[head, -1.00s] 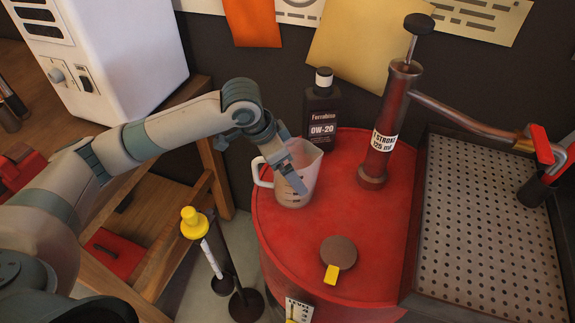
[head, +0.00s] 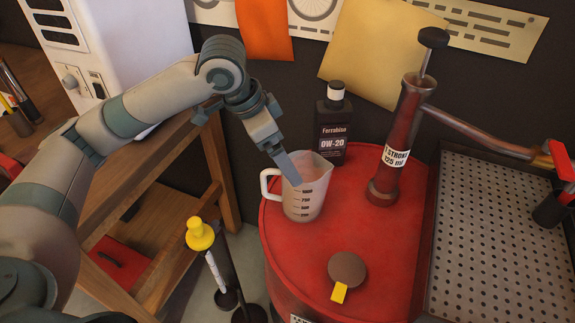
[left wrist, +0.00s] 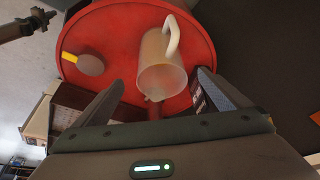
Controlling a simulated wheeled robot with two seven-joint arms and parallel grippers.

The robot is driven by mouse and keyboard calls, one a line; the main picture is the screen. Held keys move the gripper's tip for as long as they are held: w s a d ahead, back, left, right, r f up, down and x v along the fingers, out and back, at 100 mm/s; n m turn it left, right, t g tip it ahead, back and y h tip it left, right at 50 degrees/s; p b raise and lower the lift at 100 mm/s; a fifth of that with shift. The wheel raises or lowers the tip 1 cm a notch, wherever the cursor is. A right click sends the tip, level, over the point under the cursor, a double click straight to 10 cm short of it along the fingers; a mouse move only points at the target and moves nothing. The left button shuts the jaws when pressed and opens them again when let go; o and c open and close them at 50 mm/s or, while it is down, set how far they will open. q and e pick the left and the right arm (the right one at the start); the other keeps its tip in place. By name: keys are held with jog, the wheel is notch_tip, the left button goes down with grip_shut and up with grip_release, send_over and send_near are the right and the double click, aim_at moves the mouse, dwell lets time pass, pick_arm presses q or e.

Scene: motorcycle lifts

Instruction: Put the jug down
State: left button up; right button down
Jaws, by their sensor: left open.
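The jug (head: 306,194) is a translucent measuring jug with a white handle and printed marks. It stands upright on the red drum top (head: 385,262), near its left back edge. It also shows in the left wrist view (left wrist: 160,66), on the drum. My left gripper (head: 288,168) is at the jug's upper left in the head view. In the left wrist view its two fingers (left wrist: 158,95) are spread wide, with the jug beyond and between them, apart from both. My right gripper is not in view.
A dark oil bottle (head: 331,125) and a red pump (head: 400,145) stand close behind and right of the jug. A brown cap with a yellow tab (head: 347,270) lies in front. A perforated tray (head: 500,235) is at right. Yellow-topped rod (head: 200,234) stands left.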

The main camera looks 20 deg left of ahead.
pick_arm(q)
jog(key=shift+s+a+r, duration=0.2)
jog(key=shift+r, duration=0.45)
dwell(0.3)
